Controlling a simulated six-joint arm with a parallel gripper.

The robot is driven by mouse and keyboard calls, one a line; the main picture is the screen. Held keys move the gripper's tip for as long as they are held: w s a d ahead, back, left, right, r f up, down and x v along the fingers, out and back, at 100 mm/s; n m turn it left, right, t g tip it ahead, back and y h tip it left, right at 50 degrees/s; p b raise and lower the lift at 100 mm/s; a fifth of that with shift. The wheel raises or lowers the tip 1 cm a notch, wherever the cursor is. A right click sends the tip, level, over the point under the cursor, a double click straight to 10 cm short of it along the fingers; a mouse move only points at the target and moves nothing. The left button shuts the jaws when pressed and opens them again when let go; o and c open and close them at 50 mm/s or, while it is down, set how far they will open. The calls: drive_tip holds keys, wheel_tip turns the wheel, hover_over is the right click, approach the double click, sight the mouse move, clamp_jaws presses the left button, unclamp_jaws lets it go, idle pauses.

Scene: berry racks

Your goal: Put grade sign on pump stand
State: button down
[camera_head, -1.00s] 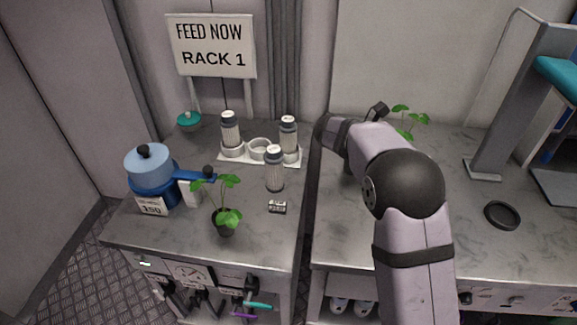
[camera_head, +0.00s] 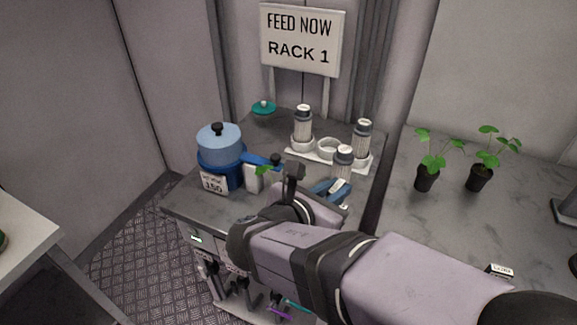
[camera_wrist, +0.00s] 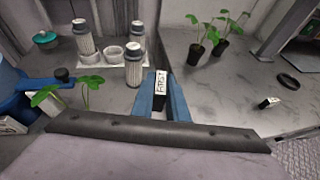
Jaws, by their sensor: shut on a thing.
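The grade sign (camera_wrist: 160,82), a small white card lettered FIRST on a dark base, is upright between the blue fingers of my gripper (camera_wrist: 160,92) in the wrist view. In the head view my gripper (camera_head: 331,187) is shut on the sign (camera_head: 338,184), over the left counter in front of the grey-capped bottles. A blue pot (camera_head: 219,150) with a black knob and a card reading 150 stands to its left. A white block (camera_head: 253,178) is beside the pot. I cannot tell which thing is the pump stand.
A white holder (camera_head: 318,158) with several bottles around it is behind the gripper. A leafy plant (camera_wrist: 60,97) is at left. A FEED NOW RACK 1 board (camera_head: 302,40) is behind.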

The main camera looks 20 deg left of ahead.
drive_tip(key=shift+s+a+f+n+t+y+b, duration=0.1)
drive_tip(key=shift+s+a+f+n+y+b, duration=0.3)
drive_tip(key=shift+f, duration=2.5)
drive_tip(key=shift+s+f+n+t+y+b, duration=0.15)
drive_tip(key=shift+f+n+y, duration=0.4)
drive_tip(key=shift+f, duration=2.35)
drive_tip(key=shift+s+a+f+n+t+y+b, duration=0.15)
drive_tip(key=shift+s+f+n+y, duration=0.3)
drive_tip(key=shift+f, duration=2.45)
drive_tip(key=shift+w, duration=0.1)
drive_tip(key=shift+f, duration=0.2)
drive_tip(key=c, duration=2.1)
unclamp_jaws()
drive_tip(key=o, duration=0.4)
drive_tip(key=shift+c, duration=0.2)
